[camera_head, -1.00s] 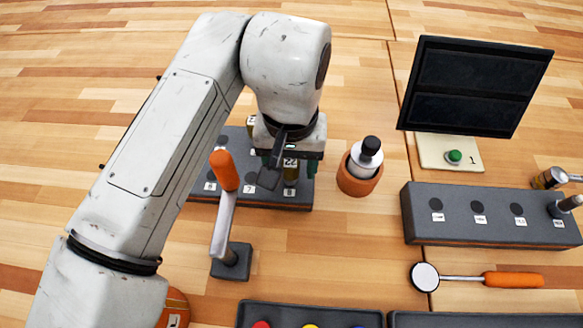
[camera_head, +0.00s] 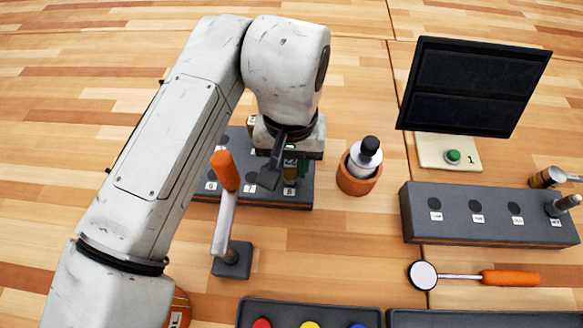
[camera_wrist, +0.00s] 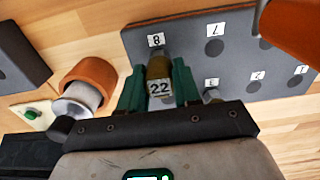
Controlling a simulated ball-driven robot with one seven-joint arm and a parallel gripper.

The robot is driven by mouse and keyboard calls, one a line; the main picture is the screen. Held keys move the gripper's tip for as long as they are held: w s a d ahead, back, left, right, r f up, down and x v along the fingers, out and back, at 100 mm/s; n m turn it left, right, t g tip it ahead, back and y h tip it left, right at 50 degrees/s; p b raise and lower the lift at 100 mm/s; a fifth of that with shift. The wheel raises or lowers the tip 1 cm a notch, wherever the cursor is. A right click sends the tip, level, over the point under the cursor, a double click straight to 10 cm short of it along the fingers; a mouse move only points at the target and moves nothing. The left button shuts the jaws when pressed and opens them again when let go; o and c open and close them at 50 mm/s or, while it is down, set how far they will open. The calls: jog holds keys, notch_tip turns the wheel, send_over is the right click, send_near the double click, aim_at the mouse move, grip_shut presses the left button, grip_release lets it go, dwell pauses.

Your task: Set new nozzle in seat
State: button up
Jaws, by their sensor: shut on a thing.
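My gripper (camera_head: 291,172) is over the right end of a dark grey numbered block (camera_head: 255,191). In the wrist view its green fingers (camera_wrist: 159,84) are shut on a brass-coloured nozzle (camera_wrist: 159,68) labelled 22. The nozzle is at the block's place marked 8; the hole under it is hidden, so I cannot tell how deep it sits. The block (camera_wrist: 185,62) shows other dark round holes with number labels. A second metal piece (camera_wrist: 212,95) stands near label 3, partly hidden by my gripper.
An orange-brown cup (camera_head: 357,183) holding a grey, black-topped piece stands just right of the block. An orange-handled lever (camera_head: 226,198) rises close in front. A second grey block (camera_head: 480,232), a dark screen (camera_head: 470,85) and a round-headed orange-handled tool (camera_head: 480,278) lie to the right.

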grip_shut()
jog(key=shift+r+p, duration=0.75)
jog(key=shift+p, duration=0.1)
jog(key=shift+r+p, duration=2.1)
jog(key=shift+r, duration=0.15)
jog(key=shift+d, duration=0.1)
